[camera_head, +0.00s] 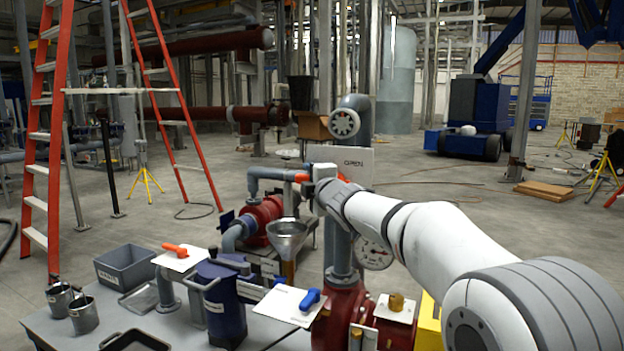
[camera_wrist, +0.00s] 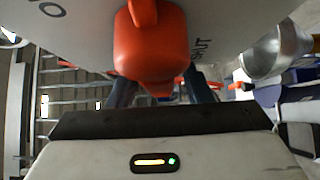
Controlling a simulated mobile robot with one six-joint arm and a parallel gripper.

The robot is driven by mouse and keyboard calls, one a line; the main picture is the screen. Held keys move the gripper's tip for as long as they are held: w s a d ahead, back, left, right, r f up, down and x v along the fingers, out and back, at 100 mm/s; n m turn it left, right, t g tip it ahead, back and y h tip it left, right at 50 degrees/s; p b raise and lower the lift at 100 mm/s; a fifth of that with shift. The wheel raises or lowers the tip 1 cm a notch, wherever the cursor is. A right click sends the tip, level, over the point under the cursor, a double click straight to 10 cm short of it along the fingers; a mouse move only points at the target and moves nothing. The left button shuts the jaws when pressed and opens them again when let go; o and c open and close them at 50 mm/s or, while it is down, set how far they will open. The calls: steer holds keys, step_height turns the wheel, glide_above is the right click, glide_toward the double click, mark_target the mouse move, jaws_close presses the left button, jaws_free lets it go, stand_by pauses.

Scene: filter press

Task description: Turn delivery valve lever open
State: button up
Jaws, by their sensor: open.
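The delivery valve's orange lever (camera_wrist: 150,45) fills the middle of the wrist view, in front of a white plate (camera_wrist: 215,22). The plate carries the word SHUT and part of another word. In the head view, the plate (camera_head: 355,158) reads OPEN, and small orange parts show on both sides of my gripper (camera_head: 318,182). The wrist view shows the dark fingers of my gripper (camera_wrist: 162,92) apart, one on each side of the lever's lower end. The fingertips are partly hidden behind the lever, so contact cannot be told.
A metal funnel (camera_head: 287,238) stands close below my gripper. A pressure gauge (camera_head: 372,253) sits below my arm. Another orange lever (camera_head: 175,249) and a blue lever (camera_head: 310,299) sit on white plates nearer the front. A grey bin (camera_head: 125,267) is on the bench at left.

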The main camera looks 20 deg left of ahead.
steer(key=shift+c, duration=0.2)
jaws_close()
stand_by(0.3)
steer(key=shift+f, duration=0.1)
